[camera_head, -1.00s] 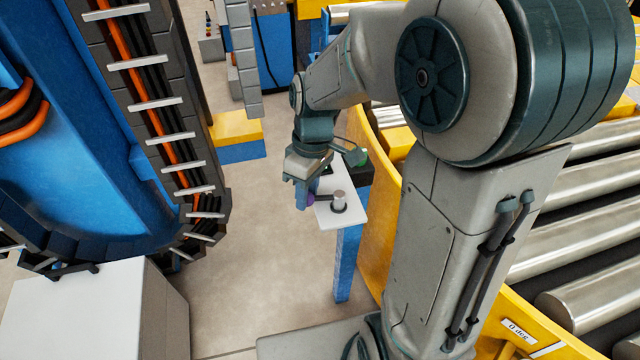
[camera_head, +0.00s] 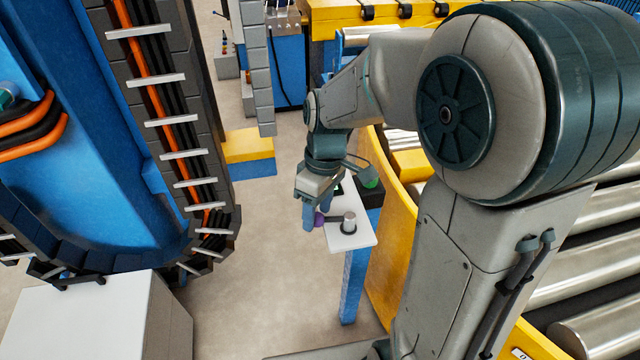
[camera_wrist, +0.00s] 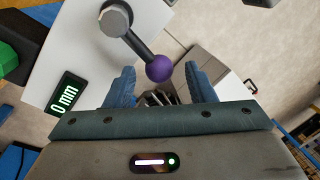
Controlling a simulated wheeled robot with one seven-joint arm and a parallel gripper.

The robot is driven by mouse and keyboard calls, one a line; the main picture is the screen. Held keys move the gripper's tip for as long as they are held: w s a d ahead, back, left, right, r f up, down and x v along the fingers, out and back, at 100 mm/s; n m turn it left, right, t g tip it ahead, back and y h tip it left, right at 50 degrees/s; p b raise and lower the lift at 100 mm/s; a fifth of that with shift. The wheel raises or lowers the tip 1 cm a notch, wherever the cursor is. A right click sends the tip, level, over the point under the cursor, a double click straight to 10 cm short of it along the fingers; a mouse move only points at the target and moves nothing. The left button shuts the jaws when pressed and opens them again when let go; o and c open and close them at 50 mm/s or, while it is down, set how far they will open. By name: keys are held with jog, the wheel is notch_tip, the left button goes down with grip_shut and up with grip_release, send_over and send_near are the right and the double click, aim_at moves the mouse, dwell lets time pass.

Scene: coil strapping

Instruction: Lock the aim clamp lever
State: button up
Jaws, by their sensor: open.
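The aim clamp lever is a dark bar with a purple ball (camera_wrist: 159,68) at its end, running from a grey metal post (camera_wrist: 115,19) on a white plate (camera_wrist: 62,45). In the wrist view the ball lies between and just beyond the fingertips of my open gripper (camera_wrist: 158,82), with a gap to each blue finger. In the head view the post (camera_head: 348,223) stands upright on the white plate (camera_head: 352,241), and the purple ball (camera_head: 319,219) is partly hidden beside my gripper (camera_head: 312,216). Whether a finger touches the ball cannot be told there.
A display reading "0 mm" (camera_wrist: 66,94) sits on the plate. A green button (camera_head: 370,178) on a dark box stands behind it. The yellow conveyor frame (camera_head: 392,260) is close on the right; the blue machine (camera_head: 100,190) stands left. Open floor (camera_head: 260,270) lies between.

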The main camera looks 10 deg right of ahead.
notch_tip(320, 180, up, 13)
jog(key=w+d, duration=0.1)
jog(key=w, duration=0.1)
jog(key=shift+d+p, duration=0.3)
jog(key=shift+p, duration=0.05)
jog(key=shift+s+f, duration=0.1)
jog(key=shift+f, duration=0.05)
jog(key=s+d+f+m+t+h, duration=0.1)
jog(key=s+d+f+m+t, duration=0.3)
jog(key=s+m, duration=0.6)
jog(key=shift+s+d+f, duration=0.3)
jog(key=shift+d+f, duration=0.55)
jog(key=shift+d, duration=0.05)
